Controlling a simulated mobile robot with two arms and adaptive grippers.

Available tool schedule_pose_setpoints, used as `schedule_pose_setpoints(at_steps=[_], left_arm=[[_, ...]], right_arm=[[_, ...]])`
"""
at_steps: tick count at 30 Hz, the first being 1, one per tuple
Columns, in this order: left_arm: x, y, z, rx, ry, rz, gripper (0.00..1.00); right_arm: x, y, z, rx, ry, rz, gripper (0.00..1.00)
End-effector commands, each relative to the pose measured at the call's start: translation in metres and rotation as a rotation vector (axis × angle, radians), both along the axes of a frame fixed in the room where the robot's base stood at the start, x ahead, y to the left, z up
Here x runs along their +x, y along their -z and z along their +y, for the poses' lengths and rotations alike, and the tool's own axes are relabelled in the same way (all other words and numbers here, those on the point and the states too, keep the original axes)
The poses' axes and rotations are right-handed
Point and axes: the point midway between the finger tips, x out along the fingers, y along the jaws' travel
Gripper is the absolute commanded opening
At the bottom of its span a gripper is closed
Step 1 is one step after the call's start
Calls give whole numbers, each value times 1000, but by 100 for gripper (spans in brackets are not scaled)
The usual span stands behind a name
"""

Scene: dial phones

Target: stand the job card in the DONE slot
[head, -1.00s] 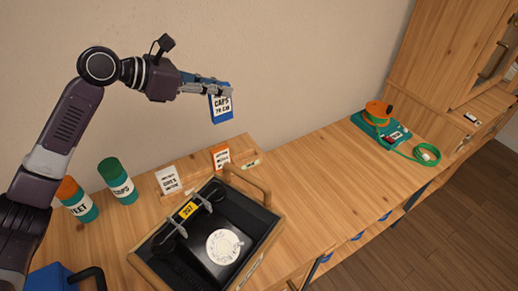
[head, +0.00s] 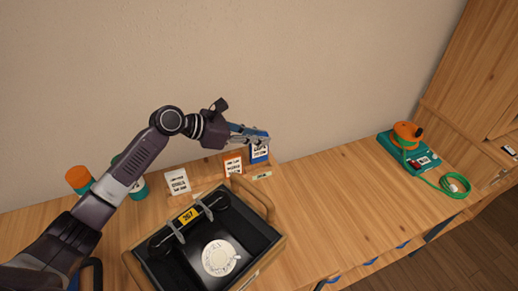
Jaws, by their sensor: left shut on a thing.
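The blue-edged job card (head: 259,153) with a white printed face is upright at the right end of the wooden card rack (head: 208,174). My left gripper (head: 262,139) is shut on its top edge. The card's lower edge is at the rack, behind a small pale label (head: 262,175) whose word is too small to read. I cannot tell if the card is fully seated in its slot. An orange card (head: 233,165) stands just left of it, and a white card (head: 177,181) stands further left. My right gripper is out of view.
A wooden tray (head: 273,244) with a black dial phone (head: 188,250) sits in front of the rack. Bottles stand at left, partly behind my arm. The bench between tray and reel is clear.

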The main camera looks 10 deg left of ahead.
Motion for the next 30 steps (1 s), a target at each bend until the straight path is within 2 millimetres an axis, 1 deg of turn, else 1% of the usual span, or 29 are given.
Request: schedule_pose_setpoints(at_steps=[4,9,12,17,24,25,29,30], left_arm=[[0,12,0,-1,-1,1,0],[0,39,-1,-3,0,4,0],[0,48,0,-2,-1,1,0],[0,49,0,-1,-1,-2,0],[0,52,0,-2,-1,1,0],[0,52,0,-1,0,0,14],[0,52,0,-1,0,-1,29],[0,52,0,-1,0,-1,30]], right_arm=[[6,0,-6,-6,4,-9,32],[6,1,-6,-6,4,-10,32],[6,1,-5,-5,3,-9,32],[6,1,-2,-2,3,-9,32],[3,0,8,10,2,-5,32],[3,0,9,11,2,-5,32],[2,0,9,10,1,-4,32],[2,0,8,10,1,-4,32]])
